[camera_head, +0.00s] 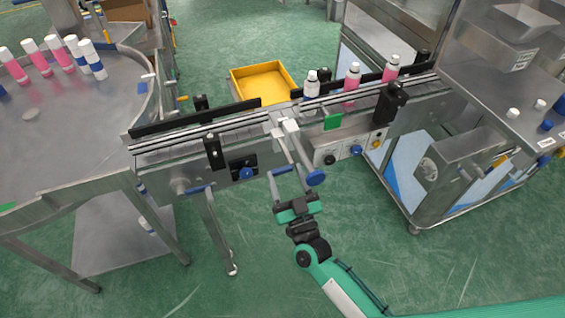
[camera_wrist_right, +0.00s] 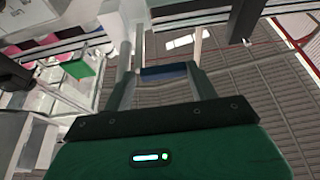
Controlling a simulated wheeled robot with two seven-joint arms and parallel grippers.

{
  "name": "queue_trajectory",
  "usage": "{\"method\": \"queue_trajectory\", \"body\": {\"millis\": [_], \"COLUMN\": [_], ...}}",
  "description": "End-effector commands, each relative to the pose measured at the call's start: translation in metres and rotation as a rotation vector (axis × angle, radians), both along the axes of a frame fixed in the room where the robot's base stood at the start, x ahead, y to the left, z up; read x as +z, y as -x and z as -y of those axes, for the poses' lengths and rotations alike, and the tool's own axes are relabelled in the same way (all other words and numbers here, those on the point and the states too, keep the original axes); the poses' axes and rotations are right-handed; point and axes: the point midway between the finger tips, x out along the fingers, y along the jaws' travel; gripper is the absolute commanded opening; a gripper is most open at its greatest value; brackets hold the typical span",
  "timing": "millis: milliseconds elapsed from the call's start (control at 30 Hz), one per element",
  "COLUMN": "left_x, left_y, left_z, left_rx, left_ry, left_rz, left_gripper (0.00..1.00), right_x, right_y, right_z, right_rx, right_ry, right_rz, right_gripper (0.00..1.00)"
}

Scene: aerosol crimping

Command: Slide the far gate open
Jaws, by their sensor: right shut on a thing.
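A grey metal gate (camera_head: 285,127) sits across the conveyor at its middle, with two pale rods reaching toward me. A blue bar handle (camera_head: 283,171) is at the near end of the rods; it also shows between the fingers in the right wrist view (camera_wrist_right: 164,73). My right gripper (camera_head: 293,178) is shut on this handle in front of the conveyor. A round blue knob (camera_head: 315,178) is beside its right finger. How far the gate reaches into the conveyor is hard to tell. My left gripper is not in view.
Several bottles stand on the conveyor (camera_head: 165,142), including a pink one (camera_head: 352,85), right of the gate. A green plate (camera_head: 333,121) and a control box (camera_head: 345,151) are close on the right. A round table (camera_head: 70,130) with bottles is at left. A yellow bin (camera_head: 262,82) lies behind.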

Motion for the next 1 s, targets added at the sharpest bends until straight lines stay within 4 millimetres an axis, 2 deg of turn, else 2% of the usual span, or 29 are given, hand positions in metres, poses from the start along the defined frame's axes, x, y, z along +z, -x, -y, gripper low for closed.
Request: {"method": "queue_trajectory", "body": {"millis": [100,367,400,467,767,867,1000], "left_x": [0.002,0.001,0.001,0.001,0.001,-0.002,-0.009], "left_y": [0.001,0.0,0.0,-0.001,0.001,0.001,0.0], "left_z": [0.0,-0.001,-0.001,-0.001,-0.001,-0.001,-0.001], "left_rx": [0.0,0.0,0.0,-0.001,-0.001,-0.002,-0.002], "left_ry": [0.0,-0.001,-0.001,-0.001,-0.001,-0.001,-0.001], "left_rz": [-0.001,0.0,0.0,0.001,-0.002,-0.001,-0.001], "left_gripper": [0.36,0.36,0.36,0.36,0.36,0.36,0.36], "right_x": [-0.001,-0.003,-0.003,-0.003,-0.002,-0.006,-0.015], "right_y": [0.008,0.008,0.008,0.008,0.008,0.014,0.033], "right_z": [-0.003,-0.003,-0.003,-0.003,0.0,0.002,0.008], "right_rx": [0.01,0.011,0.011,0.011,0.006,0.005,0.005], "right_ry": [-0.002,-0.001,-0.001,0.0,0.0,0.0,-0.001], "right_rz": [-0.006,-0.007,-0.008,-0.006,-0.002,-0.003,-0.005], "right_gripper": [0.17,0.17,0.64,0.73,0.73,0.73,0.73]}}
